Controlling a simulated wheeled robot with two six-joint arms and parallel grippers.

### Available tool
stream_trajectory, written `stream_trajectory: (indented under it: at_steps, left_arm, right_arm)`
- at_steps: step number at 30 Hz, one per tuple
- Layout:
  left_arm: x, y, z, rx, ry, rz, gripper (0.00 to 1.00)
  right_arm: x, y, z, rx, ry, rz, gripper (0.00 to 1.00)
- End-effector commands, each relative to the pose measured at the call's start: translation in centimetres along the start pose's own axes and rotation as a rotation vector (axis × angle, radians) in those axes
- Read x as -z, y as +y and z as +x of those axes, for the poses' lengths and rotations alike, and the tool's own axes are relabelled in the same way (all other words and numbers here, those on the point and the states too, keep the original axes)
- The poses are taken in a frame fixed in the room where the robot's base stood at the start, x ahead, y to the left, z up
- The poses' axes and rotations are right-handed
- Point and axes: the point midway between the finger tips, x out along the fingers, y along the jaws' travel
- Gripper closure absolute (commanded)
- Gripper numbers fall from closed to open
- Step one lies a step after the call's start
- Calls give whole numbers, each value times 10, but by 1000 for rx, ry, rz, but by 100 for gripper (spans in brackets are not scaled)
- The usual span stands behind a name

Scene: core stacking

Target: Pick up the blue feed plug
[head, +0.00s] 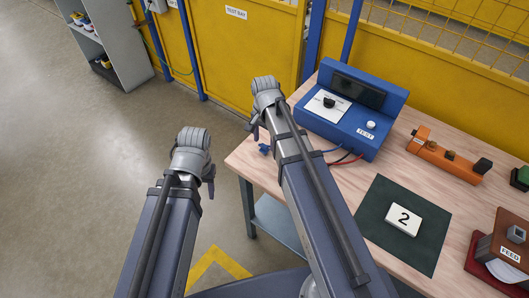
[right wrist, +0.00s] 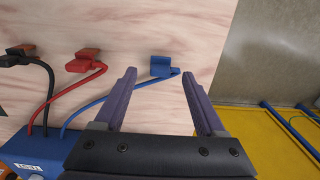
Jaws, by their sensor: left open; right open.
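The blue feed plug (head: 265,149) lies on the wooden table (head: 243,163) near its left corner. In the right wrist view, the blue plug (right wrist: 161,67) appears between the fingertips at their far end, with its blue cable running back to the left. My right gripper (head: 254,134) is open and empty above the table's left edge, close to the plug; its open fingers (right wrist: 158,76) show no contact with it. My left gripper (head: 210,187) is open and empty, out over the floor to the left of the table.
A blue test box (head: 352,118) stands at the back of the table. A red plug (right wrist: 84,61) and a black plug (right wrist: 22,55) lie beside the blue one.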

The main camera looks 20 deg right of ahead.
Motion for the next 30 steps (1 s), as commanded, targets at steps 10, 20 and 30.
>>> stream_trajectory:
  at_steps: [10,20,30]
  left_arm:
    - [2,3,31,0,0,0,50]
    - [2,3,30,0,0,0,50]
    - [2,3,30,0,0,0,50]
  right_arm:
    - [0,0,31,0,0,0,28]
    - [0,0,30,0,0,0,47]
    - [0,0,30,0,0,0,85]
